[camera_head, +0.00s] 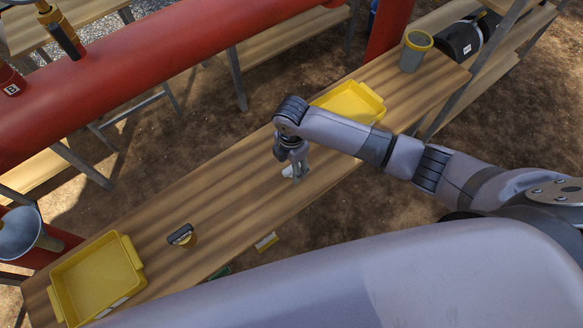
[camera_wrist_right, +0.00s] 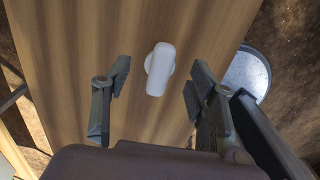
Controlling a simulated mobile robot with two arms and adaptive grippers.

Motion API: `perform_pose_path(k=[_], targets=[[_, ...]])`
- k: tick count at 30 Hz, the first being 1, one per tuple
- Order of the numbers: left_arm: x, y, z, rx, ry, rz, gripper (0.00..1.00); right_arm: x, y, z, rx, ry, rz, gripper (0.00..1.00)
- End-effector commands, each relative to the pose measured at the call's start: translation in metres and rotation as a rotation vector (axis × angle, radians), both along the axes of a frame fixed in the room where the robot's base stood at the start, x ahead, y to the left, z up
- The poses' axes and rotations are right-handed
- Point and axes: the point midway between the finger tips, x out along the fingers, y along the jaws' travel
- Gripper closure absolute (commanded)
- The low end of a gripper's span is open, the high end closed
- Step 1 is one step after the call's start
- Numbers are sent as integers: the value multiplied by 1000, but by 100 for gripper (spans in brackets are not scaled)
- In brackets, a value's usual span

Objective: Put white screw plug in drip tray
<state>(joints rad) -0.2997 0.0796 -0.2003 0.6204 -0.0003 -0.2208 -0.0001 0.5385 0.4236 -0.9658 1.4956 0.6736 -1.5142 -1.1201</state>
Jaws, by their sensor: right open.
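The white screw plug (camera_wrist_right: 158,70) lies on the wooden bench top in the right wrist view, between the two open fingers and ahead of them. In the head view only a small white part of the plug (camera_head: 288,171) shows beside the fingers. My right gripper (camera_head: 298,172) is open and points down close over the plug, with no visible grip on it. Two yellow trays stand on the bench: one tray (camera_head: 92,282) at the lower left and one tray (camera_head: 350,100) behind my right forearm, partly hidden by it. My left gripper is not in view.
A small dark object (camera_head: 181,235) stands between the plug and the lower-left tray. A grey canister with yellow rim (camera_head: 413,52) stands at the bench's far right end. A thick red pipe (camera_head: 150,75) runs behind the bench. Bare wood lies left of my gripper.

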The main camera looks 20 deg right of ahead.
Motion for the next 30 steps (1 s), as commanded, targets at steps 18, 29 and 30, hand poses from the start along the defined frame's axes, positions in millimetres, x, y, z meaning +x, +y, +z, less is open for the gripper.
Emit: perform_pose_path(k=[18,29,30], targets=[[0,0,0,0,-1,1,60,0,0,-20,-1,-1,0,61],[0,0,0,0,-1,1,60,0,0,-20,-1,-1,0,85],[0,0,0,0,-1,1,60,0,0,-20,-1,-1,0,87]])
